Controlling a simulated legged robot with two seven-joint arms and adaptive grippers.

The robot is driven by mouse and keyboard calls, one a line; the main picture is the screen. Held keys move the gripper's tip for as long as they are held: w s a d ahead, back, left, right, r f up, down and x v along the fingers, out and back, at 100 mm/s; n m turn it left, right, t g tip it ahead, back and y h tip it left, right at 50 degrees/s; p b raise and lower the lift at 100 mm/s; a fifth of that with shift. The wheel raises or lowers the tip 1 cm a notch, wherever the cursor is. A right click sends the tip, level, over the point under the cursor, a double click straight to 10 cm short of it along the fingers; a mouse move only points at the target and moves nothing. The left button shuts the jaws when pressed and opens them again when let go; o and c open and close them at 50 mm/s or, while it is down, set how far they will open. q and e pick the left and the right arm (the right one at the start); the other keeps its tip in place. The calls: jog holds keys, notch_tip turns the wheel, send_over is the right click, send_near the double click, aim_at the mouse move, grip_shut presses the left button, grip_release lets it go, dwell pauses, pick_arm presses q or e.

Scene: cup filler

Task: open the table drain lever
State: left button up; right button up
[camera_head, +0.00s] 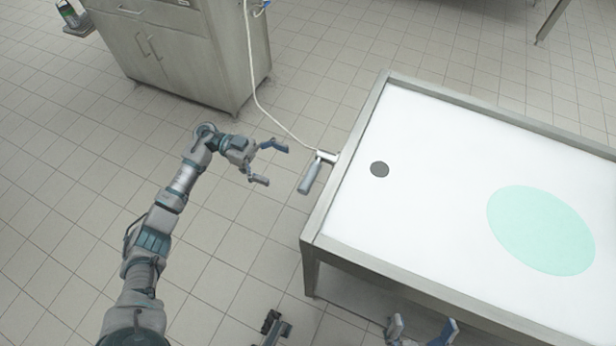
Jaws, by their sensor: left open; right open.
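The drain lever (310,177) has a grey handle and sticks out from the left side of the table (344,168). Its handle points down and to the left from a light fitting at the table edge. A dark round drain (379,169) lies in the white tabletop near the lever. My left gripper (272,163) is open and empty, just left of the lever, with its fingers towards it and a gap between them. My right gripper (422,328) is open at the bottom edge, in front of the table's near side; only its fingertips show.
A pale green oval (541,230) marks the right part of the tabletop. A white hose (257,92) runs from the steel cabinet (180,50) at the upper left to the lever fitting. The tiled floor left of the table is mostly clear.

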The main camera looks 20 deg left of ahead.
aim_at(309, 178)
pick_arm(q)
jog(key=d, duration=0.9)
jog(key=shift+s+d+f, duration=0.1)
jog(key=shift+d+f, duration=0.05)
jog(key=shift+d, duration=0.15)
pick_arm(e)
jog(key=shift+w+a+f+n+g+y, duration=0.2)
jog(key=shift+w+f+n+g, duration=0.1)
jog(key=shift+w+g, duration=0.3)
jog(key=shift+w+a+f+n+g+y, duration=0.1)
jog(key=shift+w+a+f+n+g, duration=0.2)
jog(key=shift+w, duration=0.35)
jog(key=shift+d, duration=0.15)
pick_arm(q)
jog(key=shift+a, duration=0.1)
jog(key=c, duration=1.5)
jog(key=shift+c, duration=0.2)
